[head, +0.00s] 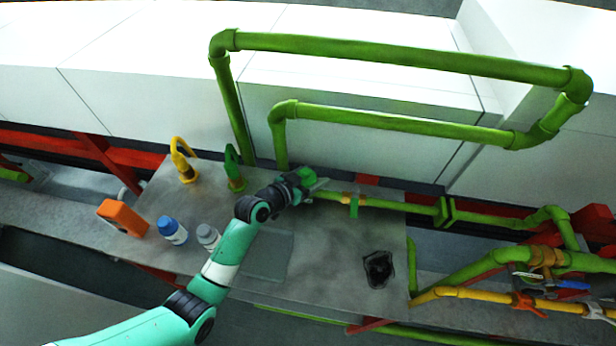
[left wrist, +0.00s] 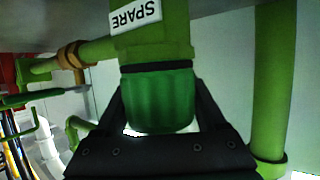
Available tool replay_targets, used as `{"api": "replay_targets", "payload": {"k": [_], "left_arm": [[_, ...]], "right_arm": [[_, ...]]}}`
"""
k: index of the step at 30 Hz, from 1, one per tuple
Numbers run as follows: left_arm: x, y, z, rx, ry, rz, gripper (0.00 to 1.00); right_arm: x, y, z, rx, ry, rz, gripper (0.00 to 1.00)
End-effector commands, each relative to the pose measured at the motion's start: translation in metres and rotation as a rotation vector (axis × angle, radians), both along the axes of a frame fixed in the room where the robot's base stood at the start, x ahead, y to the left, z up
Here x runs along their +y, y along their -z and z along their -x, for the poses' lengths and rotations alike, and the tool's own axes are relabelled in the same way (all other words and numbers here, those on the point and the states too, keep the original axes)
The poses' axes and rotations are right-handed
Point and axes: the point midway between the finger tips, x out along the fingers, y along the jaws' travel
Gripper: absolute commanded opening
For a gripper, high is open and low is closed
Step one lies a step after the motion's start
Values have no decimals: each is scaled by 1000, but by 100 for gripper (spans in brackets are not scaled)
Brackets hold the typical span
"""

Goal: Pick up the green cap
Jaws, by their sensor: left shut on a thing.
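The green cap (left wrist: 158,98) is a ribbed dark green cylinder in the left wrist view. It sits at the end of a lighter green pipe stub (left wrist: 155,45) with a white "SPARE" label, with a dark ring between them. My left gripper (left wrist: 160,125) is shut on the cap, one black finger on each side. In the head view my left gripper (head: 312,183) is at the back of the metal table, by the end of a horizontal green pipe; the cap is hard to make out there. My right gripper is not in view.
The grey table (head: 330,270) holds an orange box (head: 123,217), a blue-and-white bottle (head: 172,230), a grey bottle (head: 208,236), a yellow hook (head: 184,162), a green hook (head: 233,168) and a black crumpled item (head: 379,269). Green pipes (head: 400,54) rise behind; more pipes crowd the right.

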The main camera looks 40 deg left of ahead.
Motion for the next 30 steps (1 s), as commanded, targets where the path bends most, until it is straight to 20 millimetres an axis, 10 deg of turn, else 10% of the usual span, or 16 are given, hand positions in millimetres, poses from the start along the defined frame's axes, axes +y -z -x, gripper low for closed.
{"api": "replay_targets", "payload": {"k": [11, 18, 30], "left_arm": [[0, -39, 0, -4, 0, -1, 17], [-28, -100, 43, -3, 3, -1, 17], [-72, -130, 115, 0, 2, 0, 17]], "right_arm": [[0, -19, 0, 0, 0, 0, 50], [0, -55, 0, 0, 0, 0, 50], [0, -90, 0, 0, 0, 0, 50]]}}
